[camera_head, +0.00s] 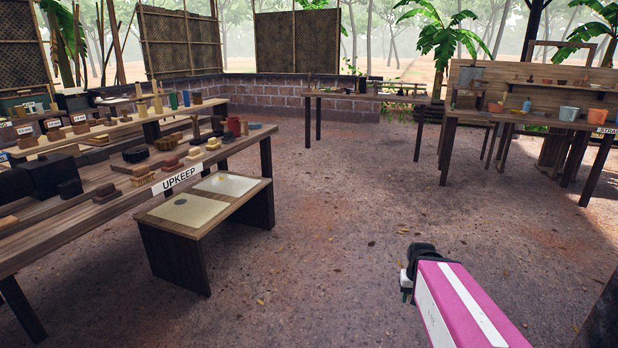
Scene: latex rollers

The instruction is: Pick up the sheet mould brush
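Several small brush-like blocks in brown, tan and black lie in rows on the long wooden table (60,232) at left, which has an "UPKEEP" label (176,179). Among them are a tan-bristled block (142,176) and a dark bristled one (136,155). I cannot tell which of them is the sheet mould brush, or whether it is among them. My arm, pink and white, comes in at the lower right. Its dark end with my gripper (407,286) is over open floor, well apart from the table. The fingers are too small and partly hidden to read.
A low bench with pale panels (160,213) stands against the table's right end. Another table (365,96) stands at the back, and a workbench with pots (533,117) at right. A low brick wall (275,95) closes the back. The dirt floor between is clear.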

